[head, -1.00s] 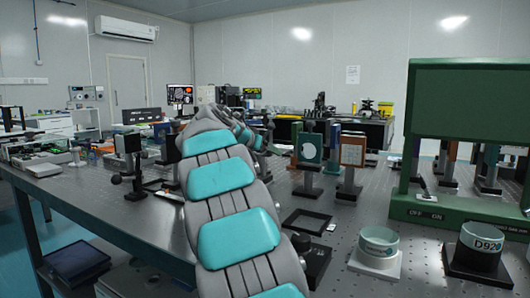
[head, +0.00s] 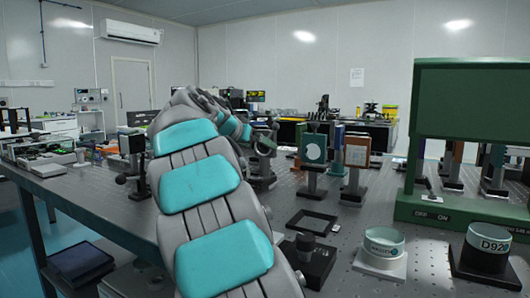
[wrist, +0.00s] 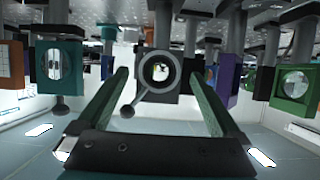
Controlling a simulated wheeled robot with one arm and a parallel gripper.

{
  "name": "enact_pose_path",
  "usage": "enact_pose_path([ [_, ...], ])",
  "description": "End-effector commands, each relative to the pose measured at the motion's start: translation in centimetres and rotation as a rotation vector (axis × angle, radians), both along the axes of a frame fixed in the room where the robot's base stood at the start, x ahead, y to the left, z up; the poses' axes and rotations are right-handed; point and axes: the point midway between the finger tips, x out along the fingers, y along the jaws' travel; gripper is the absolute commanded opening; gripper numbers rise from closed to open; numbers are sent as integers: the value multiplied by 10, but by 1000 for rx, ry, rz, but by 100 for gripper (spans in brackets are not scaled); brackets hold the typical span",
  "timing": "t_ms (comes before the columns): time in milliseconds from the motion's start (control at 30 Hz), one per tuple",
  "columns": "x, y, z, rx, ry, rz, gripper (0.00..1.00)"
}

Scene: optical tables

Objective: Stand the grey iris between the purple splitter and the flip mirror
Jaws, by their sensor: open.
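In the wrist view, which looks upside down, a grey ring with a small lever, apparently the grey iris (wrist: 158,72), is between the two green fingers of my gripper (wrist: 160,95). The fingers are open, with a gap on both sides of the ring. A purple plate on a post, likely the purple splitter (wrist: 228,80), is to the right. Beside it is a green square mount with round glass (wrist: 292,86). I cannot tell whether that mount is the flip mirror.
A teal mount with round glass (wrist: 60,66) is left in the wrist view. In the head view, a mount with a white disc (head: 313,149) and an orange-framed plate (head: 356,153) stand right of my arm. A green frame (head: 462,207) stands at right. A black tray (head: 312,221) lies nearer.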

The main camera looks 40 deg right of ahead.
Motion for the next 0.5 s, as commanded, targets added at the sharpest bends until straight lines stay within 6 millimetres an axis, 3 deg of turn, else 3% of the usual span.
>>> enact_pose_path([
  [200,-12,30,14,-1,-1,1,100],
  [500,-15,36,16,1,2,-1,100],
])
